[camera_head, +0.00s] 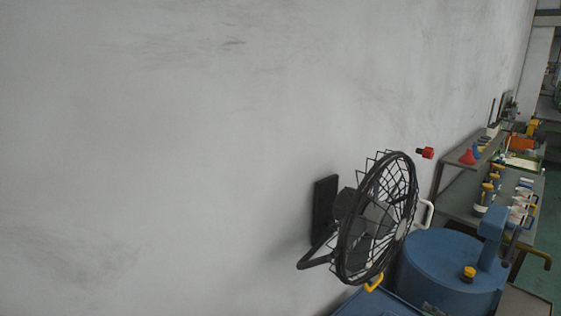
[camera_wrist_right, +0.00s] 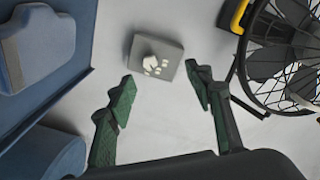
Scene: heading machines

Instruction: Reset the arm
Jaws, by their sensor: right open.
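My right gripper (camera_wrist_right: 160,78) shows in the right wrist view with its two green-padded fingers spread wide. Nothing is between them. A small grey box (camera_wrist_right: 172,50) with a round white knob and several small white marks lies beyond the fingertips, against a pale surface. I cannot make out my right gripper in the head view. My left gripper is in neither view.
A black caged fan (camera_head: 378,218) is mounted on the pale wall (camera_head: 180,140); it also shows in the right wrist view (camera_wrist_right: 285,45). A blue round machine (camera_head: 440,262) stands beside it. Cluttered benches (camera_head: 462,190) lie farther right. A red knob-like part (camera_head: 425,153) is near the wall.

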